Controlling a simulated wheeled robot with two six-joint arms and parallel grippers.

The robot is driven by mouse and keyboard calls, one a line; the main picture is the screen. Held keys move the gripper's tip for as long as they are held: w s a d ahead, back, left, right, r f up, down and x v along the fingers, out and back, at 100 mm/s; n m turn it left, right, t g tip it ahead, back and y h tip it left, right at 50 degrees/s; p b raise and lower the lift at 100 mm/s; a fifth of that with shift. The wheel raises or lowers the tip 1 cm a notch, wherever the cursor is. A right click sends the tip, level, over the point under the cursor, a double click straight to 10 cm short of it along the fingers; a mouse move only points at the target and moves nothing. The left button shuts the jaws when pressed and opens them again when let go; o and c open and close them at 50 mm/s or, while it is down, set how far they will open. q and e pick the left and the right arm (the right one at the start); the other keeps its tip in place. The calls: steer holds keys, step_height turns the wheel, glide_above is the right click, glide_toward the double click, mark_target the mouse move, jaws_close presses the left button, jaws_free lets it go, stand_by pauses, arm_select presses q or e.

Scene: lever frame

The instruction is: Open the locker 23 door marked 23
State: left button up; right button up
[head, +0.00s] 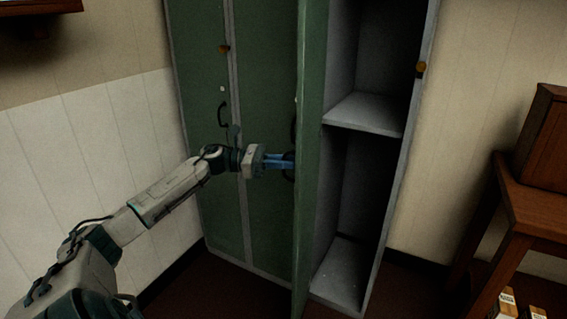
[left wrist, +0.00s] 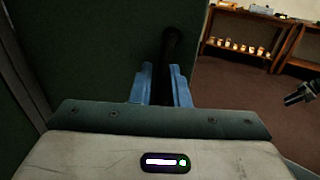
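The green locker door (head: 311,150) on the right stands swung out toward me, seen nearly edge-on, with its compartment open behind it. No number 23 is legible from here. My left gripper (head: 282,163) is at the outer face of this door, at handle height. In the left wrist view, the black door handle (left wrist: 171,45) runs between the blue fingers of my left gripper (left wrist: 161,88), which appear closed around it. The handle's lower part is hidden by the gripper. A dark part at the right edge of the left wrist view may be my right gripper.
Two other green locker doors (head: 200,110) to the left are shut. The open compartment has a grey shelf (head: 365,114) and looks empty. A wooden table (head: 530,205) with a wooden box (head: 545,140) stands at the right. A shelf (left wrist: 245,35) with small items is across the room.

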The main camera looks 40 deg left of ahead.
arm_select(q)
steer(key=shift+o, duration=1.1)
